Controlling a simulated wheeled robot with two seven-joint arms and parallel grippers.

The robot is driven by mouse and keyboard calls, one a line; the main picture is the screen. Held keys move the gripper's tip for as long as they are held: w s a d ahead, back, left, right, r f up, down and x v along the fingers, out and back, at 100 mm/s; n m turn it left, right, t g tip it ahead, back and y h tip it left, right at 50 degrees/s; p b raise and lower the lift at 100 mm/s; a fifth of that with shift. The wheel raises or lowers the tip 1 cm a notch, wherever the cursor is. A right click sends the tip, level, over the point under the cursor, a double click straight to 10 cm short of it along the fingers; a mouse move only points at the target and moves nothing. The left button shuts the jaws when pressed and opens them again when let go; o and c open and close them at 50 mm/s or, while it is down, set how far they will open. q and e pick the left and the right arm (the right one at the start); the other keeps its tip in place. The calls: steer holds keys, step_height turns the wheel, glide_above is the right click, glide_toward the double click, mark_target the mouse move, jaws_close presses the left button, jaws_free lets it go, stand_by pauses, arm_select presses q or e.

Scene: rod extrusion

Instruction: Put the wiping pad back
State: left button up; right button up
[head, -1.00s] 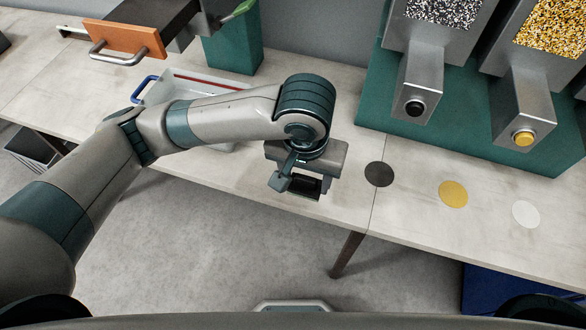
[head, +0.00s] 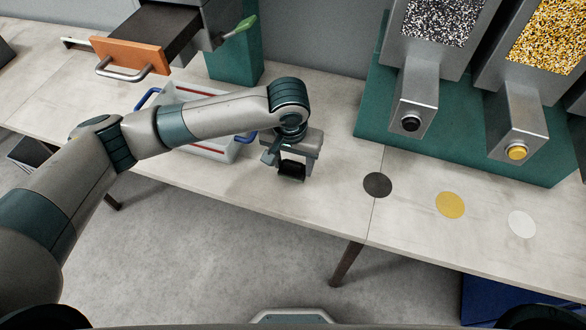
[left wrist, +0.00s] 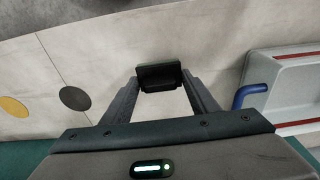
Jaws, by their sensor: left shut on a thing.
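The wiping pad is a small black block (head: 291,170) between the fingers of my left gripper (head: 286,166). In the left wrist view the pad (left wrist: 160,77) sits across both fingertips (left wrist: 163,90), and the fingers are shut on it. The gripper points down over the pale table, left of the black disc and just right of the white tray. I cannot tell whether the pad touches the table. My right gripper is not in view.
A white tray (head: 214,152) with blue handles stands behind my left forearm, partly hidden. An orange-fronted drawer (head: 130,55) hangs open at the back left. Black (head: 377,185), yellow (head: 450,205) and white (head: 522,223) discs lie right, before two dispensers on a green base (head: 460,125).

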mark_target(293, 172)
arm_select(q)
steer(key=shift+w, duration=0.1)
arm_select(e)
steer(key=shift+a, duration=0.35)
arm_select(q)
steer(key=shift+f, duration=0.6)
steer(key=shift+f+p, duration=0.6)
steer(key=shift+f, duration=0.85)
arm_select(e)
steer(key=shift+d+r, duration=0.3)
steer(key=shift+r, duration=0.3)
arm_select(q)
steer(key=shift+f, duration=0.1)
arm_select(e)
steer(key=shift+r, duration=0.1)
arm_select(q)
steer(key=o, duration=1)
